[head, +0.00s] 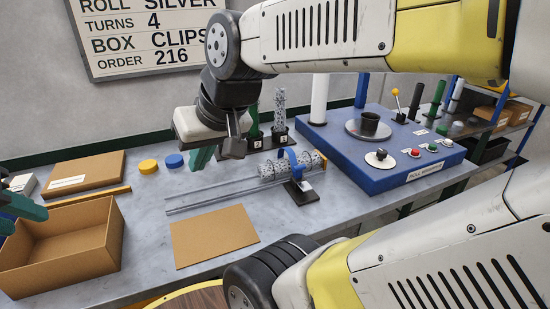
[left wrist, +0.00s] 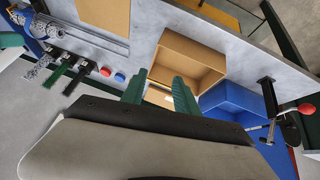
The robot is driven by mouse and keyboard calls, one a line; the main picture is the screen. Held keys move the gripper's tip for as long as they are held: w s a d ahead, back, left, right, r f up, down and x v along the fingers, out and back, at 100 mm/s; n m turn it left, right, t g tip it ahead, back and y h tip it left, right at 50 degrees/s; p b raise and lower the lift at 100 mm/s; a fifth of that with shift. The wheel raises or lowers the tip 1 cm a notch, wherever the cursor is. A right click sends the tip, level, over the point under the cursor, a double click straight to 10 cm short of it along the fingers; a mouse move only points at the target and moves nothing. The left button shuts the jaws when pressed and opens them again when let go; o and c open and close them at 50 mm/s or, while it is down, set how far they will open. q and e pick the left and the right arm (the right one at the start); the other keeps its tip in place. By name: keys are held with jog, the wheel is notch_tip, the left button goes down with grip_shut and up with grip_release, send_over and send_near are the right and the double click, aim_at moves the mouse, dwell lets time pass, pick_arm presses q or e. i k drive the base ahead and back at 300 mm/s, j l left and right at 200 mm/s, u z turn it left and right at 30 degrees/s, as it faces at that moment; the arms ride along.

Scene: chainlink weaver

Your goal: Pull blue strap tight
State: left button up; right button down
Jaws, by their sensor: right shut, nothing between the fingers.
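The blue strap (head: 291,158) loops around a silver chainlink roll (head: 268,171) at a dark stand (head: 301,192) at the end of the rails. The strap also shows at the top left of the left wrist view (left wrist: 47,27). My right gripper (head: 202,158) is shut and empty, above the table left of the strap and apart from it. My left gripper (left wrist: 158,90) is open and empty, its green fingers spread near the cardboard boxes. In the head view it is partly cut off at the left edge.
An open cardboard box (head: 62,243) and a closed one (head: 84,172) lie at the left. Yellow (head: 148,166) and blue (head: 174,161) caps lie behind the rails (head: 215,199). A flat cardboard sheet (head: 213,236) lies in front. A blue machine (head: 385,172) stands at the right.

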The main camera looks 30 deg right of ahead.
aim_at(298, 170)
jog(key=z, duration=1.45)
